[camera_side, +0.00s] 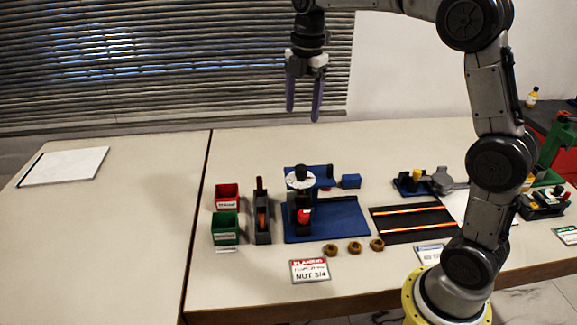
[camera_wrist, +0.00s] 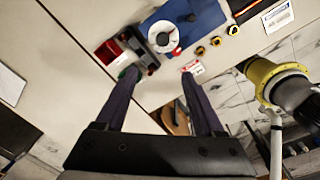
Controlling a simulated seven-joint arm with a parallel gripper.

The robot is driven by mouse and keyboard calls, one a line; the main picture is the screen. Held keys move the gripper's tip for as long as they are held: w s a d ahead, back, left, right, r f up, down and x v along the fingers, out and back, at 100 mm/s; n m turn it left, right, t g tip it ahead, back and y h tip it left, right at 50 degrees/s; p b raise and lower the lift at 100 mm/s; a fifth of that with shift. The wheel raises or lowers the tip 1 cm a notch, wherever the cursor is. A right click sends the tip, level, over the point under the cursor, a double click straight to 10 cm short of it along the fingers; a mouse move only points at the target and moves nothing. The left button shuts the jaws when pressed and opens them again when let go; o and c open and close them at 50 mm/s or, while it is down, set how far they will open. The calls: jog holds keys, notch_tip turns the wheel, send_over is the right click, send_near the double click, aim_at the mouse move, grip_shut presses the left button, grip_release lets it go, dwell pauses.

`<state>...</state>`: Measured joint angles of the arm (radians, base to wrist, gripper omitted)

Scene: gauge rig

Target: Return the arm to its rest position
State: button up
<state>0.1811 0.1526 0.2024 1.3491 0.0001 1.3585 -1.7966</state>
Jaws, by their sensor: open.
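My gripper (camera_side: 303,102) hangs high above the table in the side view, pointing down, with its two long dark fingers apart. Nothing is held between them. In the wrist view, the fingers of my gripper (camera_wrist: 158,85) are also spread, with the table edge and floor showing between them. My arm rises from a yellow base at the lower right and arches over the table. The fingers touch nothing.
Below stand a blue gauge rig (camera_side: 340,222) with a white dial, red (camera_side: 227,191) and green (camera_side: 225,233) bins, and several brown nuts (camera_side: 354,247). A black mat (camera_side: 415,222) with orange strips lies right. The left table is clear except for a white pad (camera_side: 66,166).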

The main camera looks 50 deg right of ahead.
jog(key=s+a+r+m+t, duration=0.1)
jog(key=s+a+r+m, duration=0.15)
jog(key=s, duration=0.55)
jog(key=s+a+r+m+t, duration=0.2)
jog(key=s+a+r, duration=0.15)
jog(key=s, duration=0.45)
jog(key=s+a+f+m+t, duration=0.1)
jog(key=s+f+m, duration=0.8)
jog(key=m, duration=0.5)
jog(key=shift+s+a+f+t, duration=0.3)
jog(key=shift+s+a+f, duration=0.05)
jog(key=shift+f, duration=0.35)
